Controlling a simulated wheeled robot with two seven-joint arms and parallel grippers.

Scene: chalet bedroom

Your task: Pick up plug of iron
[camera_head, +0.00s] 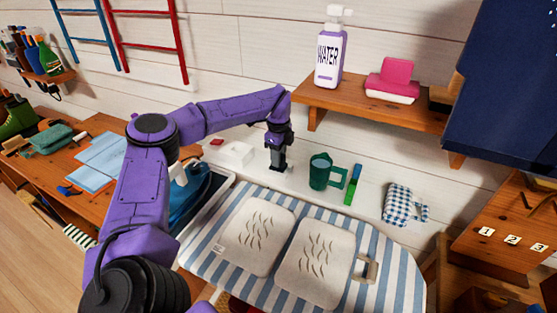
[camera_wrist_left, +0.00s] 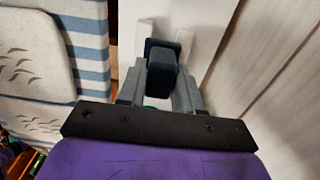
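The blue iron (camera_head: 190,198) rests at the left end of the ironing board, partly hidden behind my left arm. My left gripper (camera_head: 277,166) points down at the white ledge behind the board. In the left wrist view a dark blue block, which looks like the plug (camera_wrist_left: 162,62), sits between the grey fingers of my left gripper (camera_wrist_left: 163,85). The fingers appear to touch it on both sides. I cannot tell whether it is clear of the ledge. The cord is not clearly seen. My right gripper is out of view.
The striped ironing board (camera_head: 388,290) bears two light cloths with leaf marks.

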